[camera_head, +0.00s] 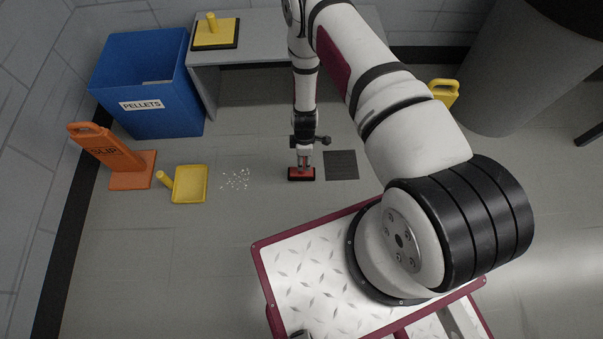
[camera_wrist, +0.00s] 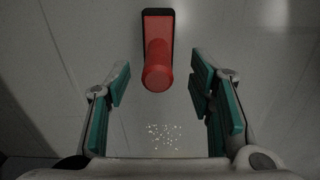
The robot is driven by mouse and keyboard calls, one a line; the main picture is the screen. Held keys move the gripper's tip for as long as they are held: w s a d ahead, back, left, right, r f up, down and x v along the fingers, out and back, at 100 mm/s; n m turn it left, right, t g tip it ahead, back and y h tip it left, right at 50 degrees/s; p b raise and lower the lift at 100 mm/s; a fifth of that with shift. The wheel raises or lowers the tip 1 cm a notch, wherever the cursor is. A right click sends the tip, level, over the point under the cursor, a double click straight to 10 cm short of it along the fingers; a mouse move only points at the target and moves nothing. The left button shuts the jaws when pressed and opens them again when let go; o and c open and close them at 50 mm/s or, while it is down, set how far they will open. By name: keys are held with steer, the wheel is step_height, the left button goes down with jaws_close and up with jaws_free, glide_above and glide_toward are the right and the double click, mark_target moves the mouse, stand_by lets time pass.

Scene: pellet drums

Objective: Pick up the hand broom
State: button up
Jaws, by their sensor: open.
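The hand broom (camera_head: 301,175) is red with a dark base and stands on the floor, below the end of my arm. In the wrist view the broom (camera_wrist: 158,28) shows its red block and a round red handle pointing up toward the camera. My gripper (camera_wrist: 161,75) is open, its green-padded fingers spread left and right. The handle end lies between the fingertips in the picture, with a gap on each side. In the head view my gripper (camera_head: 304,160) is just above the broom and partly hides its handle.
Scattered white pellets (camera_head: 236,179) lie left of the broom, with a yellow dustpan (camera_head: 190,183) beyond them. A dark floor mat (camera_head: 341,165) is close on the right. A blue pellet bin (camera_head: 150,85), an orange slip sign (camera_head: 98,150) and a grey table (camera_head: 262,45) stand around.

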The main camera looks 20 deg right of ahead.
steer(key=shift+w+a+f+b, duration=0.1)
steer(key=shift+a+f+b, duration=0.1)
steer(key=shift+f+b, duration=1)
steer(key=shift+w+a+f+b, duration=0.15)
steer(key=shift+f+b, duration=0.35)
steer(key=shift+f, duration=1.4)
jaws_close()
